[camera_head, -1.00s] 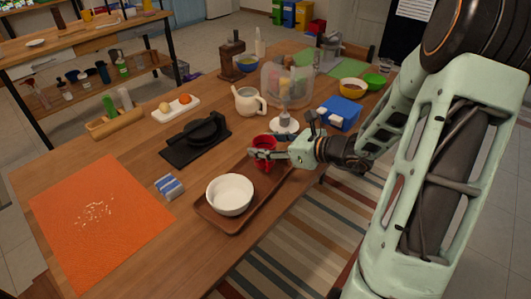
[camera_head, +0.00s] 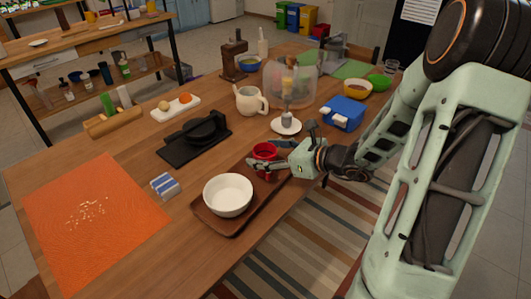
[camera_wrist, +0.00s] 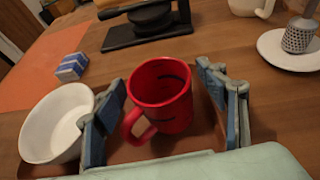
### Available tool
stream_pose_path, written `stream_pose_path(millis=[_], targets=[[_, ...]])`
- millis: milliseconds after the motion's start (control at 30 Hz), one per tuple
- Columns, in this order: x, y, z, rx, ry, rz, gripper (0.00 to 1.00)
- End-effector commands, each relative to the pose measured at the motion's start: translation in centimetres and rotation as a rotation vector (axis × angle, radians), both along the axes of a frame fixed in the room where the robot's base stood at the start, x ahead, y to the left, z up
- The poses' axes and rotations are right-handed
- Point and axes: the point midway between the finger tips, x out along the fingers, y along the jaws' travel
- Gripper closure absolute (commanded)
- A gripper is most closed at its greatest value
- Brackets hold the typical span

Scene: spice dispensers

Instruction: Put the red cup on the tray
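The red cup (camera_head: 264,151) stands upright at the far end of the brown tray (camera_head: 240,222), beside the white bowl (camera_head: 228,195). My gripper (camera_head: 268,155) is around the cup, with a finger on each side. In the wrist view the red cup (camera_wrist: 165,95) sits between the spread fingers of my gripper (camera_wrist: 165,100), with visible gaps on both sides. Its handle points toward the camera and to the left. The cup's base is partly hidden in the head view by a finger.
A blue and white sponge (camera_head: 165,186) lies left of the tray. A white saucer (camera_head: 286,126) with a shaker-like item is behind the gripper. A black stand (camera_head: 195,138), a cream jug (camera_head: 251,100) and a blue box (camera_head: 343,113) stand farther back. An orange mat (camera_head: 95,225) covers the left front.

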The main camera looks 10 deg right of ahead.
Motion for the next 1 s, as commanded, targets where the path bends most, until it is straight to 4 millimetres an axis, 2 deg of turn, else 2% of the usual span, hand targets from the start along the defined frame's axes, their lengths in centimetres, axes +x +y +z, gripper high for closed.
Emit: stream_pose_path(millis=[267, 700, 1000], targets=[[0.0, 0.0, 0.6, 0.0, 0.0, 0.0, 0.34], [-6.1, -5.5, 3.9, -0.002, 0.0, -0.004, 0.34], [-8.3, -7.2, 4.9, 0.0, 0.0, -0.001, 0.34]])
